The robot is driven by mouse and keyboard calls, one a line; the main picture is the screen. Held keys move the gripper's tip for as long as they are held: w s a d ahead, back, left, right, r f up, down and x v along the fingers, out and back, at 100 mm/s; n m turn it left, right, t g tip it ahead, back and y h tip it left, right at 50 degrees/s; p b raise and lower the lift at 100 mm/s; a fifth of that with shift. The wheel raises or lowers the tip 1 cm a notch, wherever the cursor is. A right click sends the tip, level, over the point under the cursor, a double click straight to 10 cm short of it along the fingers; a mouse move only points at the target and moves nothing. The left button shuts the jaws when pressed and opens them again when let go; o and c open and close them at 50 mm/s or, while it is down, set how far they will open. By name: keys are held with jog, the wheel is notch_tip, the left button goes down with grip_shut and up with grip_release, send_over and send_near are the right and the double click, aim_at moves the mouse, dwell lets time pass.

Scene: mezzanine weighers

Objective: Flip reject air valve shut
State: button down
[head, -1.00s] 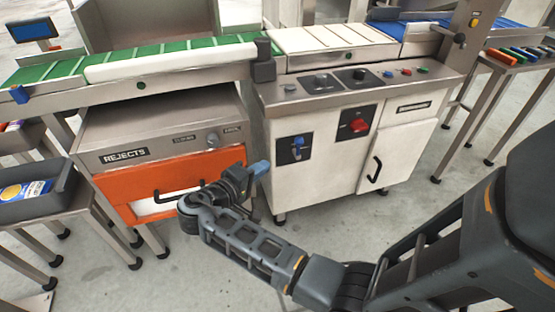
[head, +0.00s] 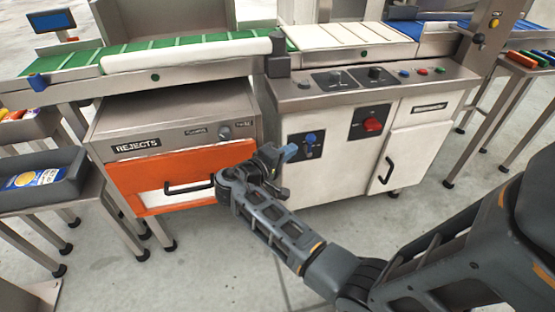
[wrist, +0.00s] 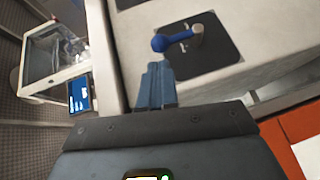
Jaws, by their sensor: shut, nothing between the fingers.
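The air valve is a blue-knobbed lever (head: 310,138) on a black plate (head: 298,150) on the front of the white cabinet, right of the orange drawer. The wrist view shows the blue lever (wrist: 172,41) pointing left from a pale metal pivot on its dark plate (wrist: 205,60). My gripper (head: 290,152) is beside the plate's left edge in the head view, its blue fingertips together and empty. In the wrist view the gripper (wrist: 154,85) points at the lever from below, with a small gap to the blue end. Contact does not show.
A red switch (head: 372,124) on another black plate sits to the right. The orange rejects drawer (head: 135,180) with its black handle is to the left, close to my forearm. A conveyor (head: 190,62) runs above. Open floor lies in front.

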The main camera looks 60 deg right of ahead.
aim_at(308, 139)
jog(key=x, duration=0.6)
jog(key=shift+d+b, duration=0.1)
jog(key=shift+b, duration=0.3)
